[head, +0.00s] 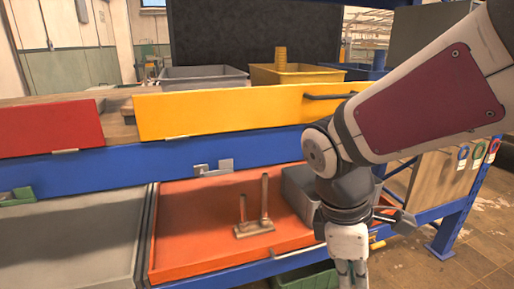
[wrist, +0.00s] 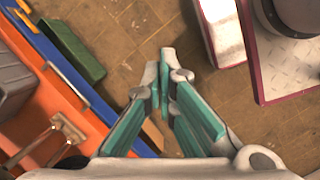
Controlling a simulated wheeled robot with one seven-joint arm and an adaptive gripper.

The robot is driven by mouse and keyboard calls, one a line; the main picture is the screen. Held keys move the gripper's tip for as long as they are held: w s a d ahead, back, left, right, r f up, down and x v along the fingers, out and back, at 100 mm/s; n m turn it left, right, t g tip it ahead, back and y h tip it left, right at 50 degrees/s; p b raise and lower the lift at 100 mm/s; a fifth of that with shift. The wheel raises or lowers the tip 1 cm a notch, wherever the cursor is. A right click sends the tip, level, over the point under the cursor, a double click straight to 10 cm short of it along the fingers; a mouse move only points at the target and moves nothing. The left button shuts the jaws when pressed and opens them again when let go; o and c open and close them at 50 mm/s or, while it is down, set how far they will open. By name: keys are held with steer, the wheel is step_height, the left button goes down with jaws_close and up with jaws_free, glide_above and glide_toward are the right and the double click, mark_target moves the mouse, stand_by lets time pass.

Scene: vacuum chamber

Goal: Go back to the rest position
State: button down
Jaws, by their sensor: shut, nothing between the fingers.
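My gripper (head: 350,272) hangs low at the right of the head view, in front of the orange drawer's right end and cut off by the lower edge. In the wrist view my gripper (wrist: 166,65) points down at the brown tiled floor. Its teal-padded fingers meet at the tips with nothing between them.
An open orange drawer (head: 190,225) holds a brown two-post piece (head: 254,229) and a grey box (head: 300,190). A yellow drawer front (head: 230,112) with a dark handle is above, a red one (head: 50,128) at left. A green bin (head: 306,278) is low, beside my gripper.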

steer(key=s+d+r+m+t+y, duration=0.1)
steer(key=s+d+r+m+y, duration=0.1)
steer(key=s+m, duration=0.5)
steer(key=s+d+r+m+t+y, duration=0.1)
steer(key=s+d+r+m, duration=0.15)
steer(key=s+m, duration=0.45)
step_height(320, 180, up, 17)
steer(key=t+p, duration=0.2)
steer(key=p, duration=1.2)
steer(key=shift+a+f+t+p, duration=0.2)
steer(key=shift+a+t+p, duration=0.1)
steer(key=shift+a, duration=0.05)
